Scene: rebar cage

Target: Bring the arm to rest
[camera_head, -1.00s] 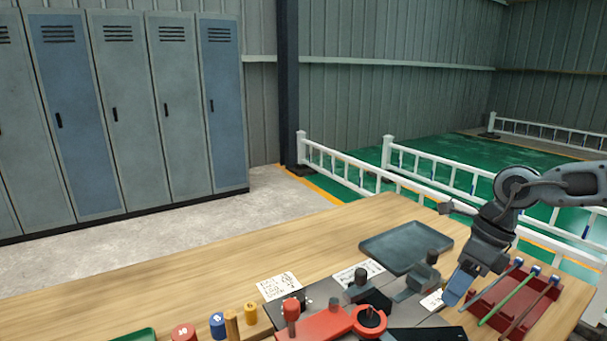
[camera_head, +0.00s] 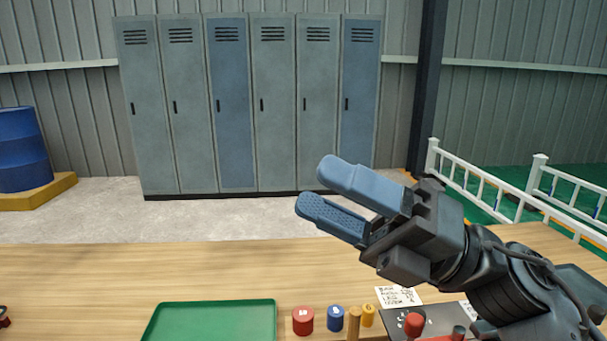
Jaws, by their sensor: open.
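My gripper (camera_head: 325,195) is raised in front of the workbench (camera_head: 100,270), right of the picture's middle. Its two blue fingers point up and to the left, spread apart with nothing between them. My arm comes in from the lower right. The gripper touches nothing that I can see. It covers part of the bench and the lockers behind.
A green tray (camera_head: 215,322) lies at the bench's front. Beside it stand a red cylinder (camera_head: 303,321), a blue cylinder (camera_head: 335,318), a yellow cylinder (camera_head: 368,315) and a wooden peg (camera_head: 354,323). A written card (camera_head: 398,295) lies nearby. Lockers (camera_head: 182,110) stand behind; the bench's left is mostly clear.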

